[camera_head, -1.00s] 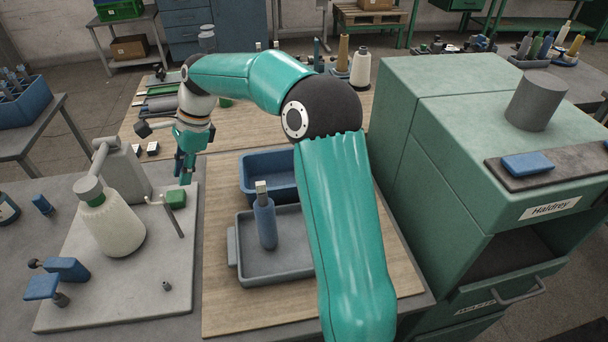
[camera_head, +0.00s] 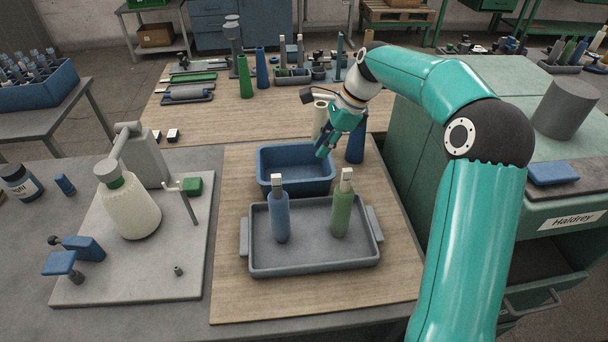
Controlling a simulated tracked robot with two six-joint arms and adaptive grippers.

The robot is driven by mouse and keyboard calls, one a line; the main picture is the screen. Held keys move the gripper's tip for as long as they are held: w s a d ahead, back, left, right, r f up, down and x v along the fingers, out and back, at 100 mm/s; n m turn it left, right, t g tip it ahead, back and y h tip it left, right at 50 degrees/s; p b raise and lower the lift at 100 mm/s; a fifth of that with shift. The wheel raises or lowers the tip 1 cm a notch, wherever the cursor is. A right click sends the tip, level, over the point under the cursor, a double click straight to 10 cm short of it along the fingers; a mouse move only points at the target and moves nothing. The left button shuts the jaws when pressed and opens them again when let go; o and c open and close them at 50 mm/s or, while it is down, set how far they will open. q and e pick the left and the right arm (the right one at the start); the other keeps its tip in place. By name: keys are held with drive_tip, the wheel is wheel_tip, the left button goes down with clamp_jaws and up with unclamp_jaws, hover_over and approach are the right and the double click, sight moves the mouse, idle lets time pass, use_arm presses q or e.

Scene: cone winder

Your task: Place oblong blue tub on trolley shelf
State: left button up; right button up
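The oblong blue tub (camera_head: 305,187) stands on the wooden board, directly behind the grey tray (camera_head: 315,262). It looks empty. My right gripper (camera_head: 324,150) points down by the tub's far right corner; whether it touches the rim is not clear. Nothing shows held in it, and its finger gap cannot be made out. My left gripper is not in view. I cannot identify a trolley shelf with certainty; a green cabinet (camera_head: 548,220) labelled "Haldrey" with an open compartment stands at the right.
A blue bottle (camera_head: 280,217) and a green bottle (camera_head: 342,214) stand in the grey tray. A blue cone (camera_head: 355,146) and a pale cone (camera_head: 319,118) stand close to my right gripper. A winder with a cream cone (camera_head: 131,210) is at the left. The board's front strip is clear.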

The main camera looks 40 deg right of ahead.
idle(0.3)
hover_over(298, 193)
drive_tip(key=s+d, duration=0.1)
drive_tip(key=f, duration=1)
drive_tip(key=shift+s+d+f, duration=0.15)
drive_tip(key=shift+d, duration=0.05)
drive_tip(key=shift+p+x, duration=0.4)
drive_tip(key=shift+x, duration=2.4)
drive_tip(key=shift+s+d+f, duration=0.1)
clamp_jaws()
